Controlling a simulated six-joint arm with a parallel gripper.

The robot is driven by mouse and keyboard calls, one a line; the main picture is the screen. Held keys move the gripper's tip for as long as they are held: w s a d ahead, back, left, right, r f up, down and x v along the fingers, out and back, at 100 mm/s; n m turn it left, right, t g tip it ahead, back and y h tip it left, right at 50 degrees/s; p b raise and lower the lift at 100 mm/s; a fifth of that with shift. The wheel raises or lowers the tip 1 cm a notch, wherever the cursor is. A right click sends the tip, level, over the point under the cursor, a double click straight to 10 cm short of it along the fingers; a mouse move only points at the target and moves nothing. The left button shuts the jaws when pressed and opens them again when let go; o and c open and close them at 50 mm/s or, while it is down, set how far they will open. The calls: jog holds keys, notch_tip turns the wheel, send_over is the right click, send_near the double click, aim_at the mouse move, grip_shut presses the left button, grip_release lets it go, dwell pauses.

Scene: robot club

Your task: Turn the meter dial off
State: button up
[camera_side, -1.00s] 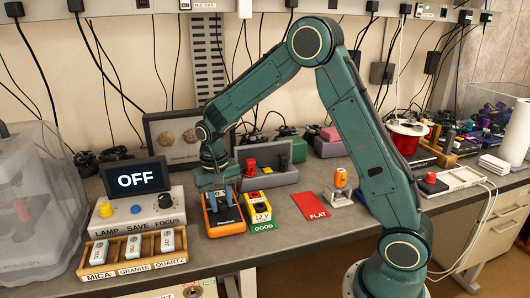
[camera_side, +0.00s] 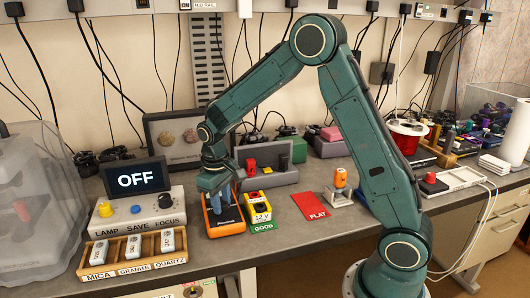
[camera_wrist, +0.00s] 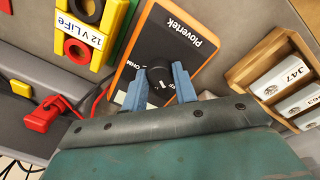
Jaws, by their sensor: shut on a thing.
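The meter is an orange-edged box with a dark face marked Plovertek. It stands on the bench in the side view, and its orange case (camera_side: 231,229) shows below my gripper. In the wrist view the meter's face (camera_wrist: 180,38) is in the middle, with a black round dial (camera_wrist: 159,75) with a white pointer mark. My gripper (camera_wrist: 161,88) has its two blue fingers at either side of the dial, shut on it. In the side view my gripper (camera_side: 222,206) reaches down onto the meter and hides the dial.
A red FLAT mat (camera_side: 310,205) lies further right.

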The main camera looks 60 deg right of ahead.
jog(key=shift+n, duration=1.2)
jog(key=o, duration=1)
jog(key=shift+r, duration=0.15)
jog(key=r, duration=1.3)
jog(key=shift+s+a+r, duration=0.1)
jog(key=shift+a+r, duration=0.15)
jog(key=shift+a, duration=0.15)
